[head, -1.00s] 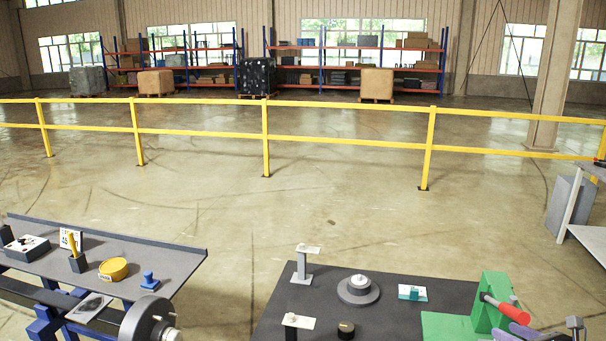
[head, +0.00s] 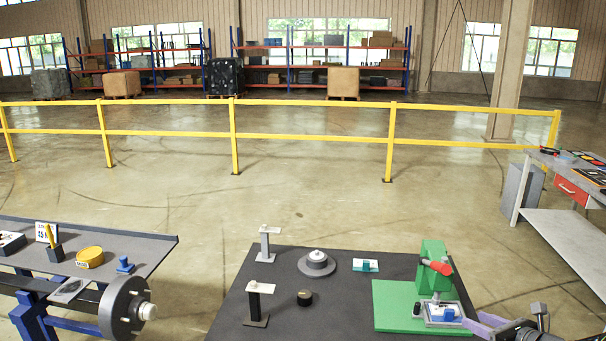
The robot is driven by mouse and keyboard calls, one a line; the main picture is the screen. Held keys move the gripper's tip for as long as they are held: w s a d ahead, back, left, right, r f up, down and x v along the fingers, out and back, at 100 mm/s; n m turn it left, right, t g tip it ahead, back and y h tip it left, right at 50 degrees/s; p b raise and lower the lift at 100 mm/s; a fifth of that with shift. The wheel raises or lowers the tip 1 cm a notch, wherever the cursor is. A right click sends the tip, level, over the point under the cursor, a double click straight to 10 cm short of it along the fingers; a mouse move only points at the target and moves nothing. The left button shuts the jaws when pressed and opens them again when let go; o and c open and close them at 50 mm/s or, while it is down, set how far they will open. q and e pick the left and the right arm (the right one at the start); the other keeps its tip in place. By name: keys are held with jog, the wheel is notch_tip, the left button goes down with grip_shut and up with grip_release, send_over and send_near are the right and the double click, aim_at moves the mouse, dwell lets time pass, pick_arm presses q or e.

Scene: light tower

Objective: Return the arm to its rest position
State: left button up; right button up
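My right arm comes in at the lower right, with a purple link and the dark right gripper (head: 528,330) at the bottom edge. The gripper is to the right of the dark work table (head: 345,310) and its green press (head: 433,265). Its fingers are too small and cut off to tell open from shut, and nothing held can be made out. My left gripper is out of view. The press has a red handle (head: 437,267), a green base plate (head: 395,305) and a white-and-blue fixture (head: 442,313) on it.
Two small stands (head: 265,245) (head: 257,305), a round grey piece (head: 317,262), a black knob (head: 304,297) and a teal-and-white block (head: 364,265) are on the dark table. A side bench (head: 130,245) with a large grey wheel (head: 125,307) is left. A grey workbench (head: 560,225) stands right.

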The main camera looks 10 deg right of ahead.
jog(key=s+a+f+n+g+h, duration=0.1)
jog(key=s+f+n+g, duration=0.5)
jog(key=f, duration=0.6)
jog(key=s+a+f+n+g+b, duration=0.1)
jog(key=s+a+f+n+g, duration=0.1)
jog(key=s+a+f+n, duration=0.35)
jog(key=s+a+f+n+g+b, duration=0.1)
jog(key=s+a+f+n+b, duration=0.15)
jog(key=a+f, duration=0.6)
pick_arm(q)
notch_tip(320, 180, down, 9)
jog(key=b, duration=0.6)
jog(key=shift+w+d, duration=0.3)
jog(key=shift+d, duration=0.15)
pick_arm(e)
jog(key=s+a+f+n+g+y, duration=0.1)
jog(key=s+a+f+n, duration=0.3)
jog(key=a, duration=0.7)
jog(key=s+a+f+n+g+y, duration=0.1)
jog(key=s+a+f+n, duration=0.4)
jog(key=a+n, duration=0.3)
jog(key=s+a+f+n+g+y, duration=0.1)
jog(key=s+a+f+n, duration=0.3)
jog(key=a, duration=1)
jog(key=s+n, duration=0.1)
jog(key=n, duration=0.1)
jog(key=shift+a+f+n+g, duration=0.25)
jog(key=shift+a+n+g, duration=0.05)
jog(key=shift+a, duration=0.05)
